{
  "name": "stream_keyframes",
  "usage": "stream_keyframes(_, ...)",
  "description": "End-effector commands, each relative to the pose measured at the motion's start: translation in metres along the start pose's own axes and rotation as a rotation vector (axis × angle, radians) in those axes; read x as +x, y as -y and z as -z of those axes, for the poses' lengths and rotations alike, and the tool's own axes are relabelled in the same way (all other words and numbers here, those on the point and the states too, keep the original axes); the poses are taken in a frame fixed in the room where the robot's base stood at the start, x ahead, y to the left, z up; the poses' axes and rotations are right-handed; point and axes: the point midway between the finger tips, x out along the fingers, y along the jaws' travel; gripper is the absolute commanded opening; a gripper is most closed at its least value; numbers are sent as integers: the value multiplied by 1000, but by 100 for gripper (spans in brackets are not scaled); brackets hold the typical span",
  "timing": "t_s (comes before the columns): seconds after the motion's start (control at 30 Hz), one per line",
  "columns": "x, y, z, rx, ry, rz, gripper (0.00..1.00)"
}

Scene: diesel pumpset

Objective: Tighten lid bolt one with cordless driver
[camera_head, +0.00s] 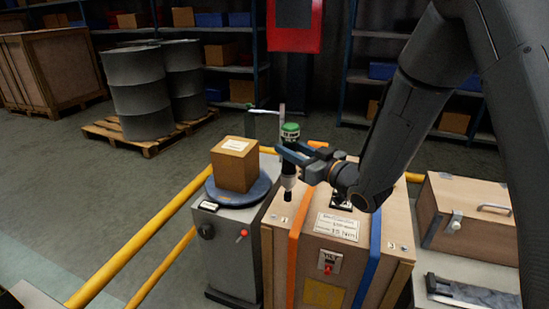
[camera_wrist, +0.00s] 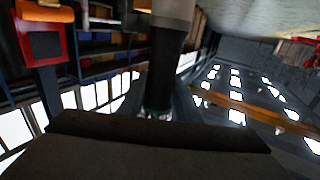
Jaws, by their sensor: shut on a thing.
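My gripper (camera_head: 292,157) is shut on the cordless driver (camera_head: 290,131). The driver stands about upright, with its green end up and its pale nose down. It is above the left part of the wooden crate's lid (camera_head: 300,197). A small dark piece (camera_head: 287,196) shows right under the nose, near the lid; I cannot tell whether it is the driver's bit or lid bolt one, or whether they touch. A small number label (camera_head: 284,225) is on the crate's left front. In the wrist view the driver's dark body (camera_wrist: 163,65) rises behind the dark gripper edge.
An orange strap (camera_head: 297,250) and a blue strap (camera_head: 374,260) cross the crate. A cardboard box (camera_head: 235,164) sits on a round blue plate (camera_head: 226,196) at left. Yellow rails (camera_head: 140,240) run beside it. A wooden case (camera_head: 465,215) stands at right.

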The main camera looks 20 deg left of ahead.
Motion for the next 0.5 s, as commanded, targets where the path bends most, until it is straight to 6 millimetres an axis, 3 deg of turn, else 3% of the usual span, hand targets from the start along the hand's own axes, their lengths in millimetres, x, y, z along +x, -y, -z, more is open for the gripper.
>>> stream_keyframes(0.1, 13, 27, 0, -2, -3, 86, 0)
stream_keyframes(0.2, 17, 40, 0, -2, -3, 127, 0)
stream_keyframes(0.5, 19, 44, 0, -1, -3, 144, 0)
